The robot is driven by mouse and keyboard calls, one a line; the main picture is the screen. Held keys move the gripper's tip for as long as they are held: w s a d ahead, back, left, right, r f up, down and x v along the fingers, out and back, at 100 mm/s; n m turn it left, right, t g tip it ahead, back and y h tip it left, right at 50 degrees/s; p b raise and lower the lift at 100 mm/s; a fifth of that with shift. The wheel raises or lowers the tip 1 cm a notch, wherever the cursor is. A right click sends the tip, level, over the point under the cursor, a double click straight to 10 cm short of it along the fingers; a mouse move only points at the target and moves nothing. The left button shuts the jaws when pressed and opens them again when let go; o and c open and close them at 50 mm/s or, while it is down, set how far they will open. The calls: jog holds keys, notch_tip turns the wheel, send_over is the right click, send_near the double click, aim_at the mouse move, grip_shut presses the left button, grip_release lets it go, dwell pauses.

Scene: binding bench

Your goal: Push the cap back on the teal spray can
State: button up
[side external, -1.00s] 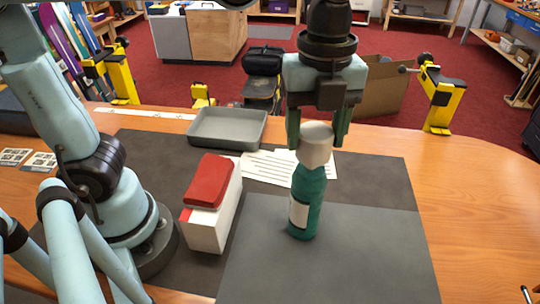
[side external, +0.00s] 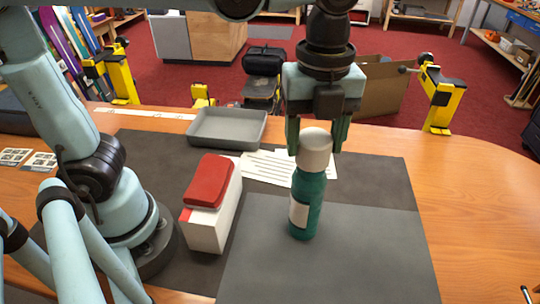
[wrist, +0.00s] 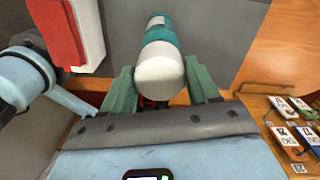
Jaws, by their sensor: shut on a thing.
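The teal spray can (side external: 308,200) stands upright on the grey mat, with a pale label on its left side. The off-white cap (side external: 314,150) sits over the can's top, in line with it, and no gap shows between them. My gripper (side external: 317,146) points down over the can and is shut on the cap, one green finger on each side. In the wrist view the cap (wrist: 159,75) lies between the fingers, with the teal can (wrist: 160,38) beyond it. The cap hides the can's nozzle, so how firmly it is seated cannot be told.
A white box with a red top (side external: 212,205) stands left of the can. A grey tray (side external: 228,143) and a printed sheet (side external: 262,168) lie behind. Small tagged items (wrist: 295,125) show at the right in the wrist view. The mat right of the can is clear.

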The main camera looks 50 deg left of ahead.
jog(key=shift+f, duration=1.05)
dwell(0.8)
jog(key=o, duration=1.2)
jog(key=shift+o, duration=0.9)
jog(key=shift+r, duration=0.1)
jog(key=shift+r, duration=3.4)
